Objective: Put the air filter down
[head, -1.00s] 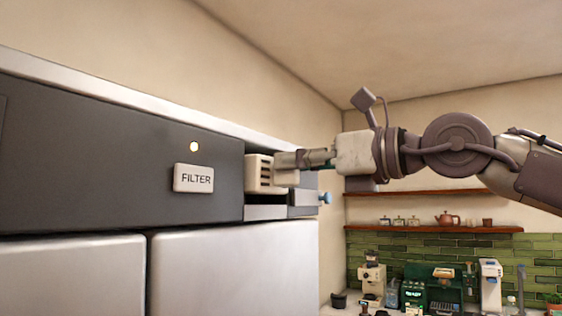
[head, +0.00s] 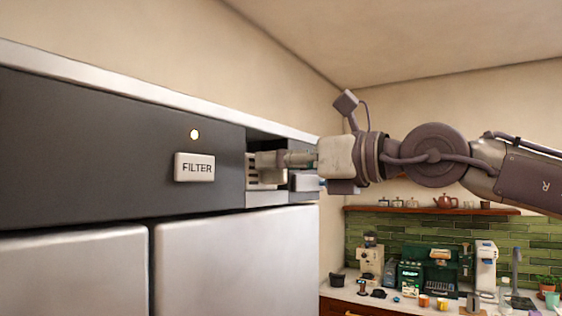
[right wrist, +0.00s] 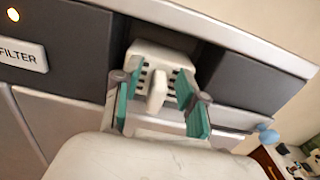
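The air filter (head: 251,172) is a white block with dark slots. It sits inside an open bay (head: 268,198) in the dark upper panel, right of the FILTER label. In the right wrist view the filter (right wrist: 162,58) shows its slotted face and a pale upright tab (right wrist: 156,90). My right gripper (head: 264,160) reaches into the bay from the right and covers part of the filter. Its teal fingers (right wrist: 158,92) stand apart on both sides of the tab, with gaps visible. My left gripper is not in view.
A FILTER label plate (head: 194,167) and a lit round lamp (head: 195,134) are on the panel. A blue knob (right wrist: 268,135) projects right of the bay. Silver doors (head: 237,262) lie below. A counter with coffee machines (head: 425,270) and a shelf (head: 432,209) stand behind at right.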

